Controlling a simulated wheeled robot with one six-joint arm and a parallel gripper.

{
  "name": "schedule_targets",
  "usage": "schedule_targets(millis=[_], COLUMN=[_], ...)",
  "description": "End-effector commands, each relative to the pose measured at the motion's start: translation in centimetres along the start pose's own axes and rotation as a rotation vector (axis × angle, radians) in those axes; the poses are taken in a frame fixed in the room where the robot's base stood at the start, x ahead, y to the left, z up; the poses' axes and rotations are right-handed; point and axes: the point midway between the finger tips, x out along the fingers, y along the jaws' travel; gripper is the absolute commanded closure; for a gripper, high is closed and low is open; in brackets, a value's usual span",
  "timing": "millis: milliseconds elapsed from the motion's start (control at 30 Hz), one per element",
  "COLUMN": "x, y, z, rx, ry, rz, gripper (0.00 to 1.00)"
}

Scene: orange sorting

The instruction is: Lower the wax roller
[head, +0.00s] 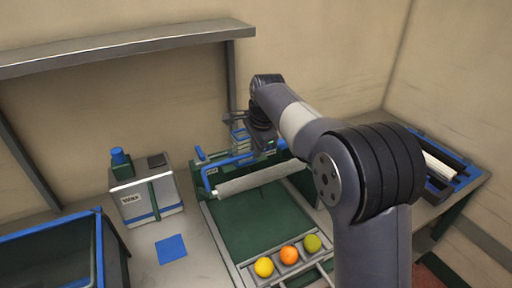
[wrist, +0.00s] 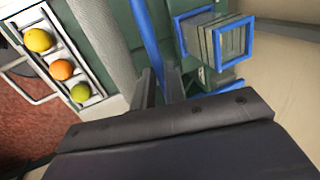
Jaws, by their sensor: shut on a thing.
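The wax roller (head: 250,181) is a long pale grey cylinder lying across the green belt (head: 245,225), with a blue bar (head: 228,162) behind it. I cannot tell whether the roller touches the belt. In the wrist view the roller (wrist: 106,42) and the blue bar (wrist: 148,38) run side by side. My gripper (wrist: 159,76) is shut on the blue bar, one finger at either side of it; the exact contact is partly hidden. In the head view my gripper (head: 266,146) is mostly hidden at the bar's right part.
A yellow fruit (head: 264,267), an orange fruit (head: 289,255) and a green fruit (head: 312,243) sit in a row at the belt's near end. A box labelled Wax (head: 132,206) and a blue square (head: 171,248) are at left. A blue-rimmed bin (head: 98,250) stands bottom left.

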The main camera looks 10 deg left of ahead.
Motion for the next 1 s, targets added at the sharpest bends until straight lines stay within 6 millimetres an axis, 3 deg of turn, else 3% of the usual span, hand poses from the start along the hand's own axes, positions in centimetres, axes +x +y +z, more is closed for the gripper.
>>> schedule_targets(millis=[367,1000], x=[1.1,4.1], y=[2.1,8.2], z=[-0.1,-0.1], rx=[0.001,0.001], ry=[0.0,0.002], rz=[-0.082,-0.359], gripper=[1.0,1.0])
